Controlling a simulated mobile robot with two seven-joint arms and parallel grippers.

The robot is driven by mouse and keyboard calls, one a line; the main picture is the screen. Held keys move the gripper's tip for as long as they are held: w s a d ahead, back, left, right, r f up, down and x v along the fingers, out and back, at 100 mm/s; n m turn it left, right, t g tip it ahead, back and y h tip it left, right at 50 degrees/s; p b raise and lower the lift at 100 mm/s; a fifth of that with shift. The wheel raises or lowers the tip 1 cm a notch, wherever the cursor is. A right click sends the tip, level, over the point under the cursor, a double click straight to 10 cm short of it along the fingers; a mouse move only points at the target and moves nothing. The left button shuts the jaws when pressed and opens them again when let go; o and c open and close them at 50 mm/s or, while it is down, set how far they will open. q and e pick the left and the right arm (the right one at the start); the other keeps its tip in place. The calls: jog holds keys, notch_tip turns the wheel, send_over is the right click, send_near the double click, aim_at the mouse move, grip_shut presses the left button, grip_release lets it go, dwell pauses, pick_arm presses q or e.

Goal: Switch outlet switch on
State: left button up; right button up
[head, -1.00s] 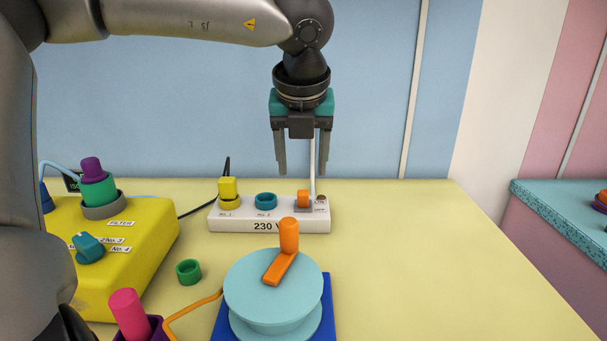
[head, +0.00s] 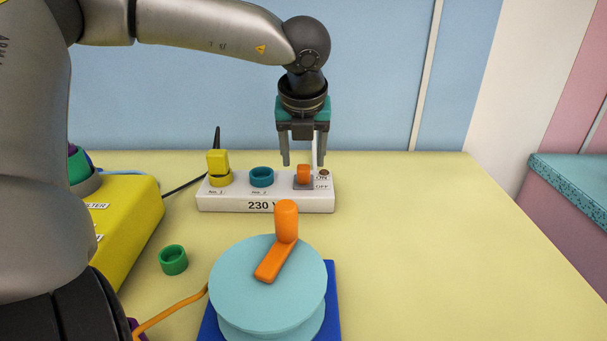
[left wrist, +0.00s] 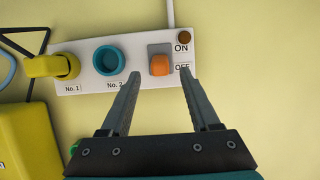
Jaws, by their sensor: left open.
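The white outlet strip (head: 265,195) lies on the yellow table and is marked "230 V". Its orange switch (head: 304,174) sits on a grey plate near the right end, beside ON and OFF labels. In the left wrist view the orange switch (left wrist: 160,65) shows between the fingers' lines, close to their tips. My left gripper (head: 303,163) is open and empty, pointing down just above and behind the switch; it also shows in the left wrist view (left wrist: 160,75). I cannot tell whether it touches the strip. My right gripper is not in view.
A yellow plug (head: 218,163) stands in socket No. 1; the teal socket No. 2 (head: 262,177) is empty. A teal reel (head: 268,285) with an orange crank stands in front. A green ring (head: 173,260) and yellow box (head: 125,220) are left. The table's right side is clear.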

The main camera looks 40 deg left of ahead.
aim_at(304, 167)
pick_arm(q)
jog(key=x, duration=0.5)
jog(key=shift+b, duration=0.35)
grip_shut()
